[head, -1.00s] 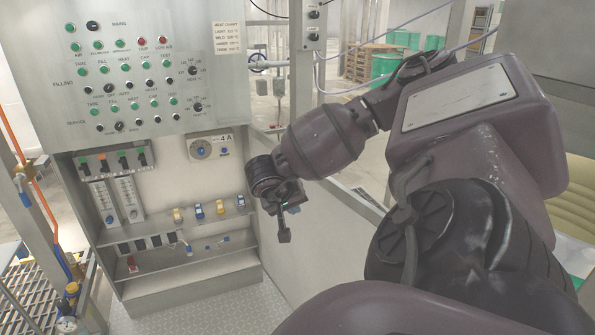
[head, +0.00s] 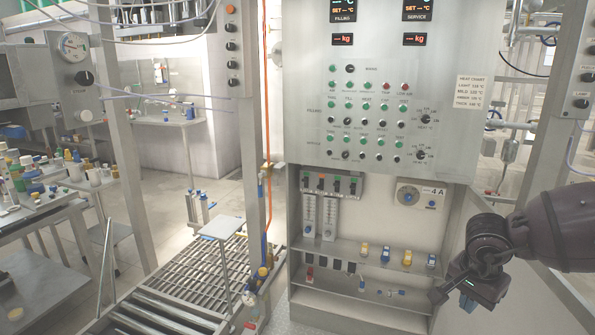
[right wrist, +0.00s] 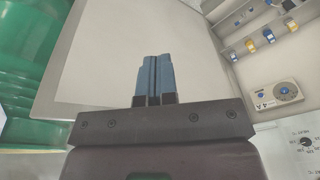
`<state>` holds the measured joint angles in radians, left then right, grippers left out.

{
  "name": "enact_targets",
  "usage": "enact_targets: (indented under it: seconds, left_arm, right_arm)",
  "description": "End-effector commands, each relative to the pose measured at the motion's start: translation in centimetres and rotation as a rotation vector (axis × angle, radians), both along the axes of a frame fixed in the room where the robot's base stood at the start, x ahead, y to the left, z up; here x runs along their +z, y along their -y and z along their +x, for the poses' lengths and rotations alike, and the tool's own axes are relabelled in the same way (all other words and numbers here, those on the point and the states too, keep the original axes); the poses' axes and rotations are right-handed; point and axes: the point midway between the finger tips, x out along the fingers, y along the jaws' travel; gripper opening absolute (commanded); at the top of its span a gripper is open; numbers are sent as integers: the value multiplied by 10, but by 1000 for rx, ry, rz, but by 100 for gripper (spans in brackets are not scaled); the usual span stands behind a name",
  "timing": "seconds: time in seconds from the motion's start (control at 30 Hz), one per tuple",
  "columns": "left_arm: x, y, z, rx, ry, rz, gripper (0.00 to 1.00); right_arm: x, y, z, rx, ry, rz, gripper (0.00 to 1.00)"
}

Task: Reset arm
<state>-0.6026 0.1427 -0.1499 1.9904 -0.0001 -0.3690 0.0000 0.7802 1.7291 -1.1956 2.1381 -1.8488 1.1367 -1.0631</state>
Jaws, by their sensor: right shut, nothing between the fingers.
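My right gripper (head: 437,296) is at the lower right of the head view, in front of the right side of the control cabinet. In the right wrist view its two blue fingers (right wrist: 154,78) are pressed together with nothing between them. The gripper is in free air and holds nothing. The control panel (head: 390,115) with its rows of green, red and black buttons faces me in the head view. My left gripper is not in view.
Below the panel, a shelf (head: 385,262) carries several small yellow and blue parts. A round dial (head: 408,195) sits above it. A metal grating (head: 205,285) and roller track lie left of the cabinet. A cluttered table (head: 40,210) stands at far left.

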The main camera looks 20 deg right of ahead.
Motion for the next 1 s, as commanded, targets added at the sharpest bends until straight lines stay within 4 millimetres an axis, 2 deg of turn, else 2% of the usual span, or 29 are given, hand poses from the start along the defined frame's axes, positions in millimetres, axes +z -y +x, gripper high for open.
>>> enact_targets:
  seconds: [0.1,0.23,0.4,0.5,0.6,0.7,0.83,0.97,1.0]
  left_arm:
    - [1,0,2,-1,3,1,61]
    - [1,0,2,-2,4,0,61]
    - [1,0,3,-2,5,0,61]
    - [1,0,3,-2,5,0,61]
    - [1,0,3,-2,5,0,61]
    - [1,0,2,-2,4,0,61]
    - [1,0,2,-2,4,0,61]
    - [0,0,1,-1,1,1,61]
    - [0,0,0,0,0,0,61]
  right_arm:
    - [6,-59,27,-184,88,305,0]
    - [14,-131,51,-412,96,666,0]
    - [30,-212,75,-763,-20,1126,0]
    - [41,-247,89,-1000,-144,1371,0]
    - [48,-269,101,-1243,-290,1579,0]
    - [49,-280,113,-1492,-452,1748,0]
    - [40,-281,124,-1822,-676,1913,0]
    - [18,-273,130,-2152,-906,2020,0]
    - [9,-269,130,2180,946,-1973,0]
